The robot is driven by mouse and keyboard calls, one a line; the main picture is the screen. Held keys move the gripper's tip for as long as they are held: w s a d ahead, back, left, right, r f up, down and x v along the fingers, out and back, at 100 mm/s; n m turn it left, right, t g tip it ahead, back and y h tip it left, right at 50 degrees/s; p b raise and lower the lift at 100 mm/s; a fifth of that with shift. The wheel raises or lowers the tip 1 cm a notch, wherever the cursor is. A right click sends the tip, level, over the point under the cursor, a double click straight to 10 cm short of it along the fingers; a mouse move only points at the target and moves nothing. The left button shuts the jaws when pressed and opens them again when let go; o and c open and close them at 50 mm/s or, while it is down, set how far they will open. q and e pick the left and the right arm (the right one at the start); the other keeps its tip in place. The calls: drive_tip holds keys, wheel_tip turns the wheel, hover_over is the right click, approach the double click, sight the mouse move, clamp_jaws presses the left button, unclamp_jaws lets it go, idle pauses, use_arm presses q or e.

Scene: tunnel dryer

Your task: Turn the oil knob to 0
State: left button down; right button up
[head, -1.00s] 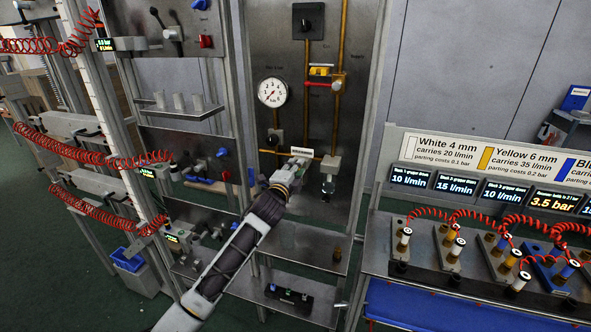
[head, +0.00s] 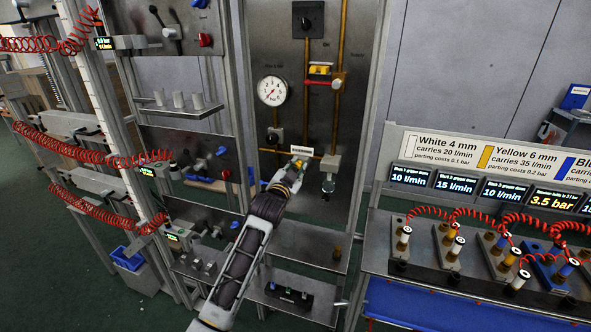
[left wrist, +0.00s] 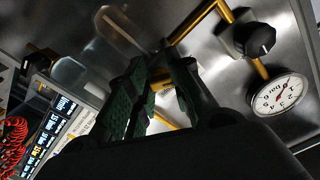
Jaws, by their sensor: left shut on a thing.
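My left gripper (head: 298,161) is at the upright metal panel (head: 315,110), below a small white label. In the left wrist view, its two dark green fingers (left wrist: 160,80) close together at the panel. A yellow pipe passes behind the fingertips. My right gripper is not in view.
A round pressure gauge (head: 272,91) and a black knob (head: 273,138) are left of the gripper; the black knob also shows in the left wrist view (left wrist: 252,40). A grey fitting (head: 329,166) sits close on the right. A bench with red hoses stands further right.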

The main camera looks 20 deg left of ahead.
use_arm(q)
drive_tip(key=n, duration=0.6)
drive_tip(key=shift+d+f, duration=0.15)
drive_tip(key=shift+f, duration=0.1)
idle(0.3)
drive_tip(key=c, duration=1.3)
unclamp_jaws()
drive_tip(key=shift+o, duration=0.2)
drive_tip(key=shift+r, duration=0.1)
drive_tip(key=shift+s, duration=0.2)
drive_tip(key=s, duration=1.1)
drive_tip(key=shift+s+a, duration=0.2)
drive_tip(key=shift+s, duration=0.1)
